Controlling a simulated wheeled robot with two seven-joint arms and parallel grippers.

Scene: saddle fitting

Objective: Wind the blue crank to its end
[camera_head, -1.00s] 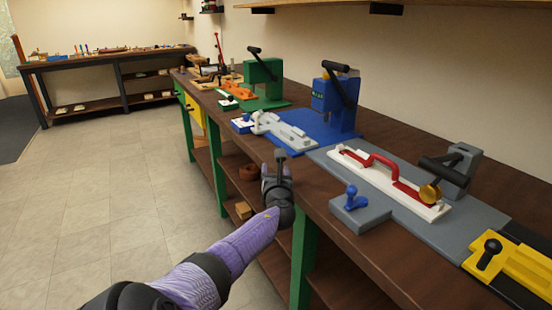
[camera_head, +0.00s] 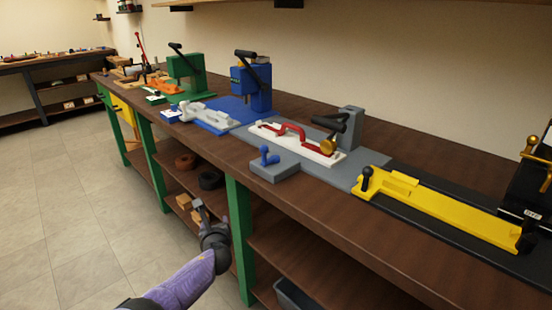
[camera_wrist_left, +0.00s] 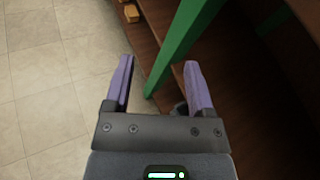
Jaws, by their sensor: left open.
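The blue crank (camera_head: 268,157) stands upright on a small grey block (camera_head: 276,172) at the front edge of the grey plate on the bench. Nothing touches it. My left gripper (camera_head: 200,207) is in front of the bench, lower and to the left of the crank, clear of it. In the left wrist view its two purple fingers (camera_wrist_left: 158,65) are spread with nothing between them. The crank is not in the left wrist view. My right gripper is not in view.
A white board with a red handle (camera_head: 298,139) lies behind the crank. A long yellow fixture (camera_head: 440,205) is to the right, a blue press (camera_head: 251,82) to the left. A green bench leg (camera_head: 240,235) and lower shelves are beside my left gripper.

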